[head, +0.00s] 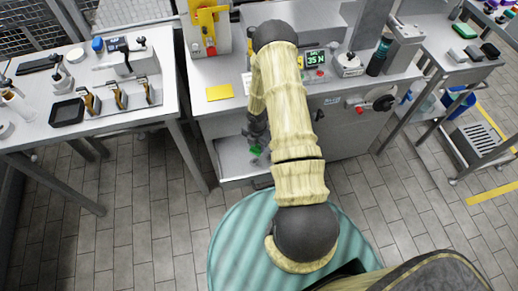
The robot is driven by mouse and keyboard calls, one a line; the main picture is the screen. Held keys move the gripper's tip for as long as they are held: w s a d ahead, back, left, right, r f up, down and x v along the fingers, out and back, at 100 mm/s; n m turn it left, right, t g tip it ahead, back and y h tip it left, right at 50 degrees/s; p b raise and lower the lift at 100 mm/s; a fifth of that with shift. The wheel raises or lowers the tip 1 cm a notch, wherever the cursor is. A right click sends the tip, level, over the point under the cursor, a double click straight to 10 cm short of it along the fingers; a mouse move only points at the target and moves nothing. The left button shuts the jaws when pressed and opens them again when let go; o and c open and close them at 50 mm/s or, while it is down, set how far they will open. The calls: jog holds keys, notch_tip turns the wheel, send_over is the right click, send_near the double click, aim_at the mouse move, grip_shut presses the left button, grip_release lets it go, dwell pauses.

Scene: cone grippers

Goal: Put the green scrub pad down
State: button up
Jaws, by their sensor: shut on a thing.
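My gripper (257,143) hangs at the left of my arm, in front of the middle bench. It is small and partly dark in this view. It is shut on the green scrub pad (256,150), of which only a small green patch shows below the fingers. The pad appears over the open lower shelf (236,160) of the bench; its height above that shelf is unclear. Most of the pad is hidden or too small to make out.
A yellow pad (219,92) lies on the middle bench's worktop. A digital display (315,58) and a dark bottle (379,55) stand farther right. The left table (40,132) holds a black tray (67,112). The right table holds green and dark blocks (465,30).

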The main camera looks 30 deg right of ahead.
jog(key=shift+w+a+r+m, duration=0.15)
jog(key=shift+a+r+m, duration=0.2)
jog(key=shift+m, duration=0.45)
jog(key=a+r+m, duration=0.4)
jog(key=a+m, duration=0.1)
jog(key=m, duration=0.6)
jog(key=w+a+r+m, duration=0.1)
jog(key=a+r+m, duration=0.4)
jog(key=m, duration=0.6)
jog(key=shift+a+m, duration=0.35)
jog(key=shift+m, duration=0.05)
